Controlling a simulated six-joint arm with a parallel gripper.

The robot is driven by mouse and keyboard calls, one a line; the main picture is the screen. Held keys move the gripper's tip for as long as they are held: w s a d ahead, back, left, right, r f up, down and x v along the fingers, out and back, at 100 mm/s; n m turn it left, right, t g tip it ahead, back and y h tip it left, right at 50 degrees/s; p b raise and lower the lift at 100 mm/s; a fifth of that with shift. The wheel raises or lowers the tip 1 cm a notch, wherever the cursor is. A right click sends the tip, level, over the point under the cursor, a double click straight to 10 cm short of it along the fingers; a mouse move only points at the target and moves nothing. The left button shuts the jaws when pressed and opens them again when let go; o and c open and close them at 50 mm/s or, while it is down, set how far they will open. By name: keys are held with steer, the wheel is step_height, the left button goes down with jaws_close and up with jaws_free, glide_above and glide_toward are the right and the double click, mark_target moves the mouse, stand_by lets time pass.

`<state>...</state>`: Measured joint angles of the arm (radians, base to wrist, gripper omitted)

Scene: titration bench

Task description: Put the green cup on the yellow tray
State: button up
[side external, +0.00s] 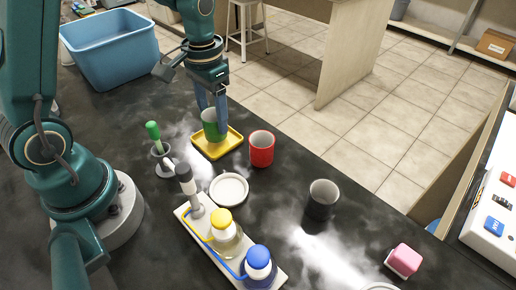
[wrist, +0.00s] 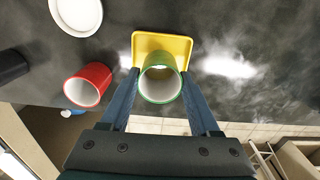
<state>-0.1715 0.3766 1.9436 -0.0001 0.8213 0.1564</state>
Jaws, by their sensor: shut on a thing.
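The green cup (side external: 211,127) is at the yellow tray (side external: 229,144) near the far edge of the bench. My gripper (side external: 211,108) points down and is shut on the cup, one finger on each side. In the wrist view the cup (wrist: 160,84) is between the fingertips (wrist: 160,82), with its open mouth towards the camera. The tray (wrist: 161,40) shows behind it. The cup looks upright and over the tray; I cannot tell whether its base touches the tray.
A red cup (side external: 261,149) stands close to the tray's right side. A white plate (side external: 229,190), a dark cup (side external: 321,200), a pink block (side external: 403,261) and a rack with bottles (side external: 205,222) are nearer. A blue bin (side external: 112,58) stands at the far left.

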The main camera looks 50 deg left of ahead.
steer(key=shift+f, duration=0.75)
stand_by(0.8)
steer(key=o, duration=1.2)
steer(key=shift+o, duration=0.3)
steer(key=shift+r, duration=3)
